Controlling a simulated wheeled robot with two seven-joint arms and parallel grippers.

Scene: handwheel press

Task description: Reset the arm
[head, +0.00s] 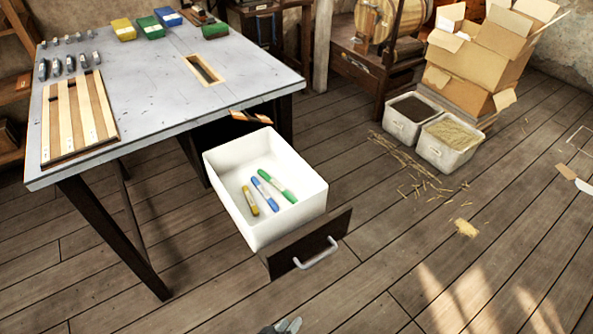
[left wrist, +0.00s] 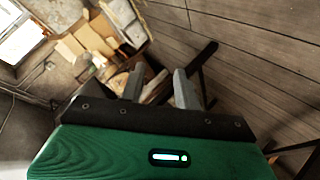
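The tips of my left gripper (head: 288,325) just show at the bottom edge of the head view, in front of the pulled-out drawer and apart from it. In the left wrist view, the two grey fingers of my left gripper (left wrist: 160,84) stand apart with nothing between them. The rest of my left arm is out of the head view. My right gripper is in neither view. The white drawer (head: 227,189) is open and holds a yellow marker (head: 250,200), a blue marker (head: 264,194) and a green marker (head: 277,186).
The grey table (head: 150,70) carries a slatted wooden board (head: 78,118), several small metal parts, and yellow, green and blue boxes (head: 165,17). The drawer front (head: 308,245) with its handle juts over the floor. White bins (head: 448,143) and cardboard boxes stand back right. The right floor is mostly clear.

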